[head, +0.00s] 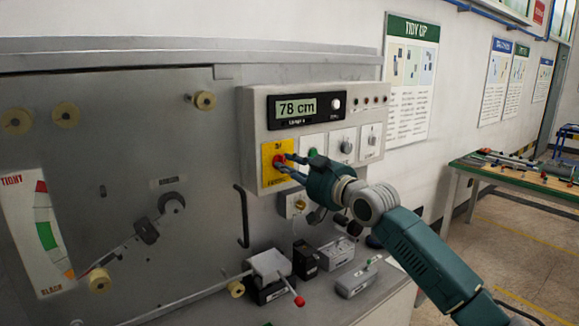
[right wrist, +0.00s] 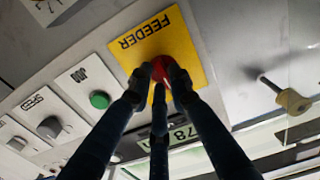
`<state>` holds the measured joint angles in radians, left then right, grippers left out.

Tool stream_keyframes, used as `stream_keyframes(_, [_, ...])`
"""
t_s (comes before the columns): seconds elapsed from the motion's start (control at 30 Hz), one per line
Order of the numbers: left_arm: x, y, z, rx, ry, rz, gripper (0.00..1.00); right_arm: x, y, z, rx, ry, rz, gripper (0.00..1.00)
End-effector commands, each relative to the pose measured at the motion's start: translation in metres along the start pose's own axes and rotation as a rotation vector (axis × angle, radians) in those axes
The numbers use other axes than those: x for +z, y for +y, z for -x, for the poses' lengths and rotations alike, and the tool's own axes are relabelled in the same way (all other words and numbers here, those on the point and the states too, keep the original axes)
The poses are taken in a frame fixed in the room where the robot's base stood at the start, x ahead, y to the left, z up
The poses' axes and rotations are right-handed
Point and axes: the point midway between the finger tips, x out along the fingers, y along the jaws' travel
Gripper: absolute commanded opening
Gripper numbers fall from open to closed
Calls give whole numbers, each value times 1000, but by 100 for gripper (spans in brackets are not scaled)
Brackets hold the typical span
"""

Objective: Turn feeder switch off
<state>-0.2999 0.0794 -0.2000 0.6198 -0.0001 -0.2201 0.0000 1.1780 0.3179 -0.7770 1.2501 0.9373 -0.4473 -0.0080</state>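The feeder switch is a red knob (head: 278,160) on a yellow plate (head: 268,179) at the lower left of the grey control box. In the right wrist view, the plate (right wrist: 184,45) reads FEEDER upside down, and the red knob (right wrist: 161,67) shows between my fingers. My right gripper (head: 287,165) reaches in from the right. Its three dark fingers (right wrist: 159,84) are closed in around the knob, their tips at its sides and partly hiding it. The knob's exact turn position is hidden by the fingers. My left gripper is not in view.
The control box (head: 255,110) has a display (head: 297,107) reading 78 cm. A green button (right wrist: 99,100) marked JOG and a SPEED knob (right wrist: 49,127) sit beside the feeder plate. Small devices (head: 336,252) stand on the ledge below.

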Motion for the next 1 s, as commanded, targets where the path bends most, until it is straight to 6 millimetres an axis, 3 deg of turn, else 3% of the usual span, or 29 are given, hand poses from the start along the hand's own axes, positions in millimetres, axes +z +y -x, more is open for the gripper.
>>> stream_keyframes(0.47, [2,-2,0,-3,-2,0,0,0,0,7,-1,2,-4,35])
stream_keyframes(1.0, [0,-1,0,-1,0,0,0,1,1,106,1,0,-1,35])
